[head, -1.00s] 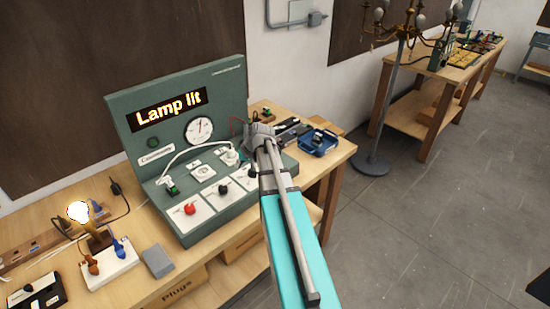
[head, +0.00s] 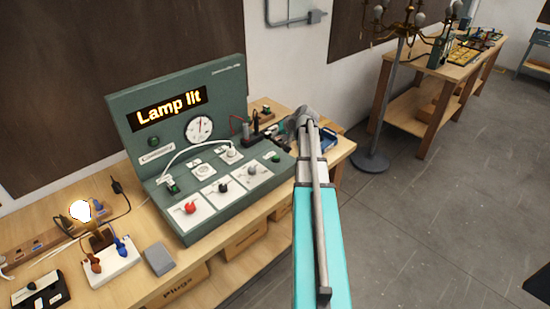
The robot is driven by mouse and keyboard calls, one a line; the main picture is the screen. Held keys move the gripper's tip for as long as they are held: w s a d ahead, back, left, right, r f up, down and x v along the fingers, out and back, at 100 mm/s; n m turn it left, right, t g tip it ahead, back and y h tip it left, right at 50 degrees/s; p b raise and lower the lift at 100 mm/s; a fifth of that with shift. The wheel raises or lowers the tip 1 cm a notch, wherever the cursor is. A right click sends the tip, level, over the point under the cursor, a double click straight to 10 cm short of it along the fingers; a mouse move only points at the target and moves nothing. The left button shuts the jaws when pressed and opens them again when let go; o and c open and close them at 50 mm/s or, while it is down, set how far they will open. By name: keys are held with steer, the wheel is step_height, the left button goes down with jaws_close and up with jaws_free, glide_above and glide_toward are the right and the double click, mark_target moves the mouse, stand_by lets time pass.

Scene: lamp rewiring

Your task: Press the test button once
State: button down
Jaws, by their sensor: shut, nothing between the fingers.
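The green test panel (head: 180,226) stands on the bench, and its display (head: 168,108) reads "Lamp lit". A small green button (head: 275,157) shows near the panel's right edge; its label is too small to read, so I cannot tell for certain that it is the test button. My gripper (head: 268,137) is shut and empty, near the panel's back right side and apart from the green button. Its fingertips are small and hard to make out.
A lit bulb (head: 80,211) stands at the left of the bench by a white block (head: 112,262) with plugs. A grey box (head: 158,259) lies before the panel. A blue tray (head: 328,140) is partly hidden behind my arm. A chandelier stand (head: 385,110) is on the floor.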

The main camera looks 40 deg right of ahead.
mark_target(276, 157)
steer(key=shift+f, duration=0.1)
step_height(276, 157, down, 9)
steer(key=b, duration=0.8)
steer(key=shift+r+b, duration=0.2)
steer(key=shift+b, duration=0.2)
steer(key=shift+f+b, duration=0.85)
stand_by(2.2)
steer(key=shift+r, duration=0.2)
steer(key=shift+r+p, duration=0.7)
steer(key=shift+p, duration=0.2)
step_height(276, 157, up, 5)
steer(key=p, duration=0.5)
stand_by(0.3)
stand_by(0.9)
